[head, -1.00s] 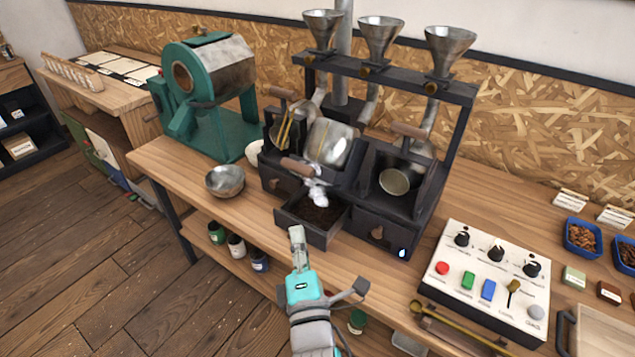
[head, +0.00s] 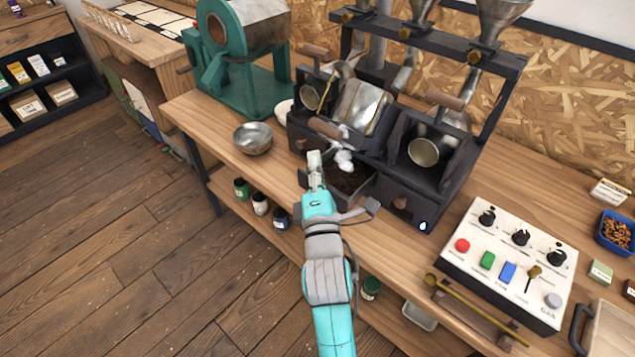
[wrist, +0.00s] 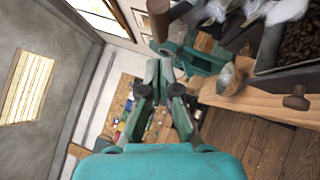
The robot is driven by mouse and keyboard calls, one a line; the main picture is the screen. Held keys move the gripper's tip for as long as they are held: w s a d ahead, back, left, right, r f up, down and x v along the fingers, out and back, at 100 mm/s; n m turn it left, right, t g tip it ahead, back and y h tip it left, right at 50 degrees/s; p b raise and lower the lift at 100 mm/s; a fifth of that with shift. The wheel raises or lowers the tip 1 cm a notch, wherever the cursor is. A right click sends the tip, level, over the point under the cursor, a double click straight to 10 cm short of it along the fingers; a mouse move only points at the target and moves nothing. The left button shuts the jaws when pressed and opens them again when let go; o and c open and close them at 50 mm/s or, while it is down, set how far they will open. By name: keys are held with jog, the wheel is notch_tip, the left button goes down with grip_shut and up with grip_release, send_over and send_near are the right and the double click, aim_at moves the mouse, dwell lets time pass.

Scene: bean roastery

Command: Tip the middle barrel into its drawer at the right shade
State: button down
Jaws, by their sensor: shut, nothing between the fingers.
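The middle barrel (head: 362,107) is a shiny metal drum in the dark roaster frame, tipped forward, with a wooden handle (head: 328,128) at its front. Below it, its drawer (head: 364,193) is pulled out and holds dark brown beans (head: 348,180). White smoke (head: 343,159) hangs between barrel and drawer. My gripper (head: 314,158) is shut and empty, at the drawer's left front side and just below the handle, apart from it as far as I can tell. In the wrist view my gripper (wrist: 159,68) points away from the bean drawer (wrist: 285,75) at upper right.
The left barrel (head: 312,97) and right barrel (head: 424,152) flank the middle one. A metal bowl (head: 253,139) stands on the bench at left, near a green roaster (head: 240,75). A control panel (head: 510,262) and a brass scoop (head: 475,310) lie at right.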

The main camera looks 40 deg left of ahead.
aim_at(328, 134)
jog(key=shift+w+d+r, duration=0.1)
jog(key=shift+w+r, duration=0.1)
jog(key=shift+w, duration=0.4)
jog(key=shift+w+d+r, duration=0.1)
jog(key=shift+w+r, duration=0.15)
jog(key=shift+w, duration=0.3)
jog(key=shift+w+d+r, duration=0.1)
jog(key=shift+w+r, duration=0.1)
jog(key=shift+w, duration=0.4)
jog(key=shift+w+r+h, duration=0.25)
jog(key=shift+r+h, duration=0.05)
jog(key=shift+r, duration=0.15)
jog(key=w+r+m+g+h, duration=0.1)
jog(key=w+r+m, duration=0.1)
jog(key=w, duration=0.3)
jog(key=w+r+m+g+h, duration=0.1)
jog(key=w+r+m+g, duration=0.1)
jog(key=w+r, duration=0.2)
jog(key=w+d+r+m+g+h, duration=0.1)
jog(key=w+r+m+g+h, duration=0.1)
jog(key=w, duration=0.3)
jog(key=shift+w+d+r+m, duration=0.1)
jog(key=shift+w+r+m, duration=0.35)
jog(key=shift+r, duration=0.2)
jog(key=shift+w+m+g, duration=0.35)
jog(key=shift+w+g, duration=0.25)
jog(key=shift+w, duration=0.4)
jog(key=shift+d, duration=0.1)
